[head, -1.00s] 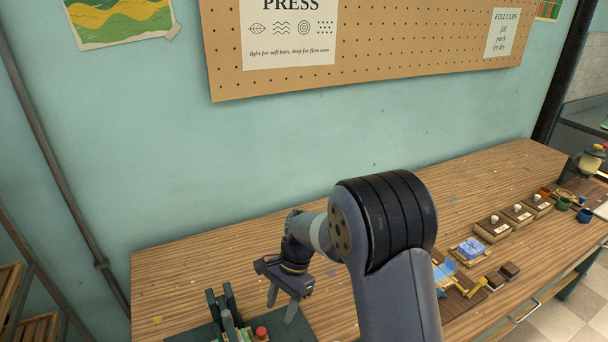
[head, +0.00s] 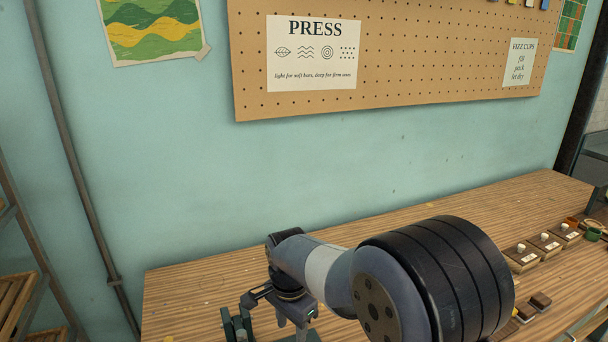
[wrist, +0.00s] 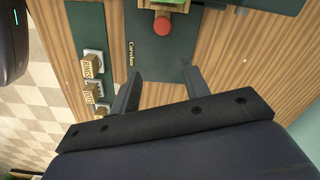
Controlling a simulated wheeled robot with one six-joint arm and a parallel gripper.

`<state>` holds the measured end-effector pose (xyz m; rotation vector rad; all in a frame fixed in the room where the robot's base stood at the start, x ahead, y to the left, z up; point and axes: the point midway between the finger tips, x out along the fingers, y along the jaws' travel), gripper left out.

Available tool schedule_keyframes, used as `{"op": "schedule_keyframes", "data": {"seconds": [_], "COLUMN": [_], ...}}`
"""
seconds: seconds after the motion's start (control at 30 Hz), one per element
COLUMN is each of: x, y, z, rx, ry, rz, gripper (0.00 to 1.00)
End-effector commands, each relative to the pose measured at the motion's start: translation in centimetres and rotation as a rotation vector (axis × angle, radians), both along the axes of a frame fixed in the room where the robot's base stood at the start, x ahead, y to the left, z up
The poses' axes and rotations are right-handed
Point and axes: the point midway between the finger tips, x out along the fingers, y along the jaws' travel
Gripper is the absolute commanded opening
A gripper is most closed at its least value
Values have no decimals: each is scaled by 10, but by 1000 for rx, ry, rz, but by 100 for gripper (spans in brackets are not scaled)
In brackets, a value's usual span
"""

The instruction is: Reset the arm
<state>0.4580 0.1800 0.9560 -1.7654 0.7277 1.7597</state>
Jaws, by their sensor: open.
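My gripper (wrist: 158,88) is open and empty in the wrist view, its two fingers spread apart above the wooden workbench (wrist: 215,40). A dark green mat (wrist: 150,62) lies on the bench beyond and between the fingers. A device with a red round knob (wrist: 163,26) stands at the top of that view, apart from the fingers. In the head view my gripper (head: 292,325) is low at the bottom edge over the bench, partly cut off by the frame. My arm covers much of the bench's right middle.
Blocks labelled like stamps (wrist: 92,64) lie on a green strip at the left in the wrist view. Several wooden blocks with white knobs (head: 522,256) stand at the bench's right. A pegboard (head: 400,75) hangs on the wall. The bench's back left (head: 205,290) is largely clear.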

Motion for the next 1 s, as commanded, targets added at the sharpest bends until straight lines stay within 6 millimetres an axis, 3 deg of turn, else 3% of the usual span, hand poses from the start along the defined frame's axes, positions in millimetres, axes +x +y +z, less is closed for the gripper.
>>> {"op": "schedule_keyframes", "data": {"seconds": [0.2, 0.4, 0.6, 1.0], "x": [-1, 0, 0, -1], "y": [0, 0, 0, -2], "z": [-42, -66, -75, -71], "rx": [-1, 1, 2, 0], "ry": [6, 4, 2, 3], "rz": [0, 0, 0, 4], "gripper": [44, 44, 44, 44]}}
